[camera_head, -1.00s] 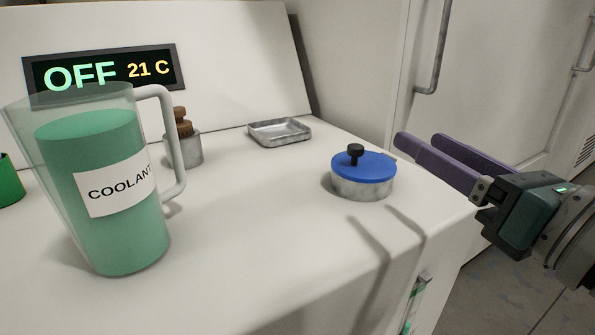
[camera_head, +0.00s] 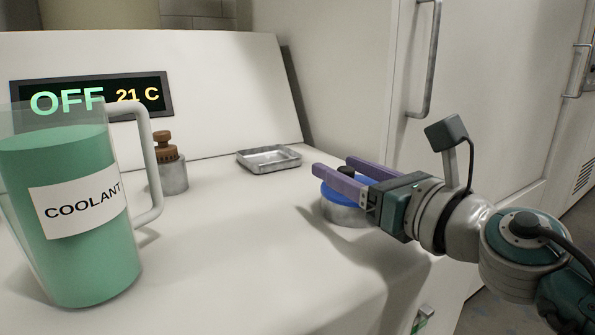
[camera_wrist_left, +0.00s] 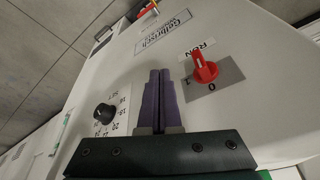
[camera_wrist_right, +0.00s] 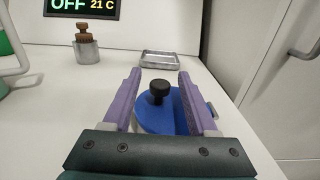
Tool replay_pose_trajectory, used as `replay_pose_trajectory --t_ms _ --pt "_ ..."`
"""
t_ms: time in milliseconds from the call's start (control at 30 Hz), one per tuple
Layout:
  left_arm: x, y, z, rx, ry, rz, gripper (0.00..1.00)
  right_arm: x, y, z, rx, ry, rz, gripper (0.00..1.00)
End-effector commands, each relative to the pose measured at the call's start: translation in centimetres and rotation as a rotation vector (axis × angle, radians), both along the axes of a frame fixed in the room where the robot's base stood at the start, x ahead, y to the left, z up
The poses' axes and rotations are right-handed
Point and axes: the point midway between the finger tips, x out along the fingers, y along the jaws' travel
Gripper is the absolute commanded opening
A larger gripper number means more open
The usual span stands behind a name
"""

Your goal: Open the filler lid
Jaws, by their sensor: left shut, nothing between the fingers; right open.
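The filler is a short metal cylinder (camera_head: 345,214) with a blue lid (camera_wrist_right: 157,116) on top. A black knob (camera_wrist_right: 159,91) stands up from the lid. The lid lies flat on the filler. My right gripper (camera_head: 337,167) is open, with its purple fingers on either side of the knob; in the right wrist view the knob stands between them, with gaps on both sides. In the head view the fingers hide part of the lid and knob. My left gripper (camera_wrist_left: 160,73) is shut and empty; it shows only in the left wrist view, near a panel with a red switch.
A coolant jug (camera_head: 70,265) stands at the left of the white top. A metal tray (camera_head: 269,159) and a metal pot with a brown top (camera_head: 170,178) stand behind. A display (camera_head: 92,97) reads OFF, 21 C. The red switch (camera_wrist_left: 205,70) and a black dial (camera_wrist_left: 104,112) show in the left wrist view.

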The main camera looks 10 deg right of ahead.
Motion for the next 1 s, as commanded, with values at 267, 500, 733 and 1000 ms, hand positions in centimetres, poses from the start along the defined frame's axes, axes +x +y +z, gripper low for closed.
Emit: replay_pose_trajectory --t_ms 267,500,733,1000 --pt "0.00 -0.02 -0.01 0.000 0.000 -0.001 0.00 0.05 0.04 0.01 0.000 0.000 0.000 0.55" --pt "-0.01 -0.02 -0.01 0.000 0.000 -0.001 0.00 0.03 0.02 0.00 0.000 0.000 0.000 0.28" --pt "0.00 -0.03 -0.02 -0.001 0.000 -0.001 0.00 0.02 0.02 0.00 0.001 0.000 0.000 0.02" --pt "0.00 -0.02 -0.02 0.000 0.000 -0.001 0.00 0.03 0.01 0.00 0.001 0.000 0.000 0.00"
